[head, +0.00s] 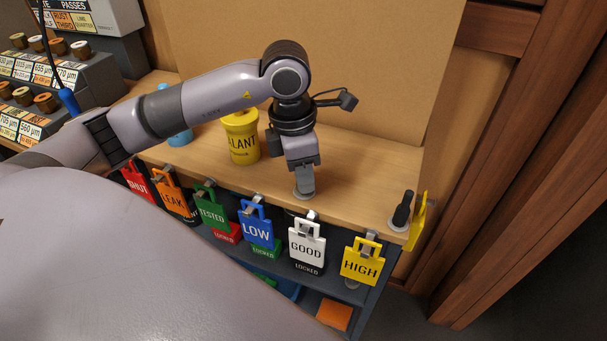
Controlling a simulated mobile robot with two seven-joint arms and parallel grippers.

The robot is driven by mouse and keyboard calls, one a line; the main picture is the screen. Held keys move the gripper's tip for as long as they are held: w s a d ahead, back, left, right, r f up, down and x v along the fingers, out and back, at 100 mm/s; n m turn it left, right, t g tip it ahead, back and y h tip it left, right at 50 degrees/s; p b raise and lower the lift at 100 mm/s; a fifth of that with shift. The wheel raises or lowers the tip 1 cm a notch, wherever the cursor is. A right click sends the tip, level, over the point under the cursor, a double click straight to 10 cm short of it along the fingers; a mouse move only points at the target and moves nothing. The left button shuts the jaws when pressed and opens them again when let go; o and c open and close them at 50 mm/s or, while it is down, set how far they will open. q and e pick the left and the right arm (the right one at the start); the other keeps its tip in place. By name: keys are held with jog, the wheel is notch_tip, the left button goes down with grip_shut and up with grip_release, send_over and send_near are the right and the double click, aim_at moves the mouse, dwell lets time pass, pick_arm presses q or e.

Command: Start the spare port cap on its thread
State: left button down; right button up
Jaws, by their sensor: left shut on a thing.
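My left gripper (304,189) points straight down over the front part of the wooden bench top, right of the yellow container. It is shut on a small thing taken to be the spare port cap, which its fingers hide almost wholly. My right gripper is not in view.
A yellow labelled container (241,141) stands left of the gripper, with a blue one (179,133) behind the arm. Several coloured tags, including a white GOOD tag (306,248), hang along the front edge. A dark upright handle (403,207) stands at the right corner.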

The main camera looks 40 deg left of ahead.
pick_arm(q)
notch_tip(320, 180, up, 20)
jog(key=p, duration=0.2)
jog(key=shift+f, duration=0.15)
dwell(0.6)
